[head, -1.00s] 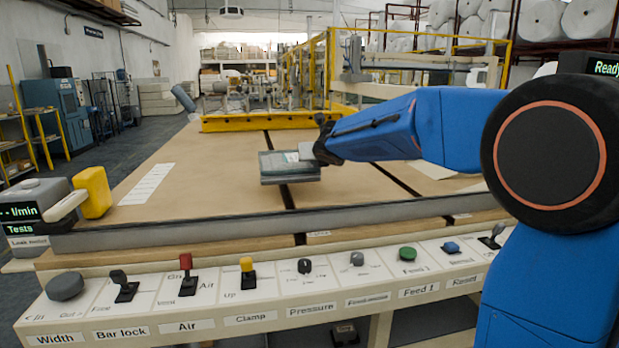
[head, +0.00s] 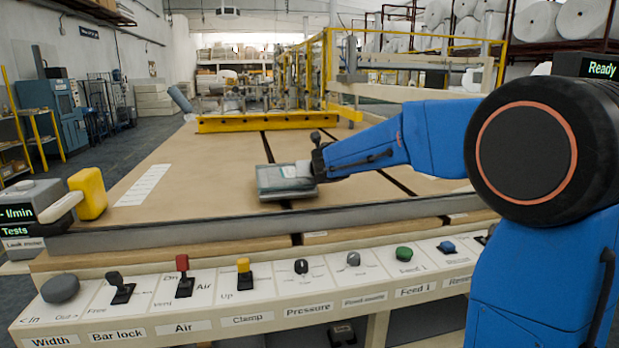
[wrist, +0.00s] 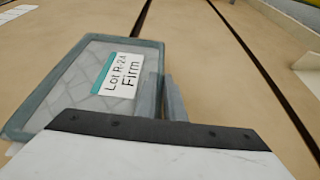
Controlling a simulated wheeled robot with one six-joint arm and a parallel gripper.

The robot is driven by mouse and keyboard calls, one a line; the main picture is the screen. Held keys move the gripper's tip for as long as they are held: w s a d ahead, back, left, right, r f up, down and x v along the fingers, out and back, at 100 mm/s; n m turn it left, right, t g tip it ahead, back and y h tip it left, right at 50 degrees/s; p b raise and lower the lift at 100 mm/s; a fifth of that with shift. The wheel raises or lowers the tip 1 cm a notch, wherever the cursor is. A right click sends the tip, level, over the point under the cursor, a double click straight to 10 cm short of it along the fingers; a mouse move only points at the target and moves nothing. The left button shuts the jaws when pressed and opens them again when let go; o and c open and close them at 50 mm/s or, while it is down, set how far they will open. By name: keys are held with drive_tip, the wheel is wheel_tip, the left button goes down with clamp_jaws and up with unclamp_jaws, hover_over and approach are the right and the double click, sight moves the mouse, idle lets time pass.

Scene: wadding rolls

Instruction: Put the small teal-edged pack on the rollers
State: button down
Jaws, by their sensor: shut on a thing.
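The small teal-edged pack (head: 275,182) is grey and flat, with a pale label. It is low over the brown table top, near the front edge; I cannot tell whether it touches the table. My gripper (head: 303,170) is shut on its right side. In the wrist view the pack (wrist: 75,85) fills the left, and its label reads "Lot R-24 Firm". My finger pads (wrist: 165,97) show at its right edge; their grip is partly hidden. I cannot clearly make out the rollers.
The brown table top (head: 215,160) is broad and mostly clear, crossed by dark slots. A grey bar (head: 160,239) runs along its front. A control panel (head: 215,300) with levers is nearer. A yellow rail (head: 265,122) stands behind; a yellow handle (head: 88,194) is at left.

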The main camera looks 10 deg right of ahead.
drive_tip(key=shift+f, duration=0.75)
drive_tip(key=shift+f, duration=0.15)
drive_tip(key=c, duration=1.9)
unclamp_jaws()
drive_tip(key=shift+o, duration=0.2)
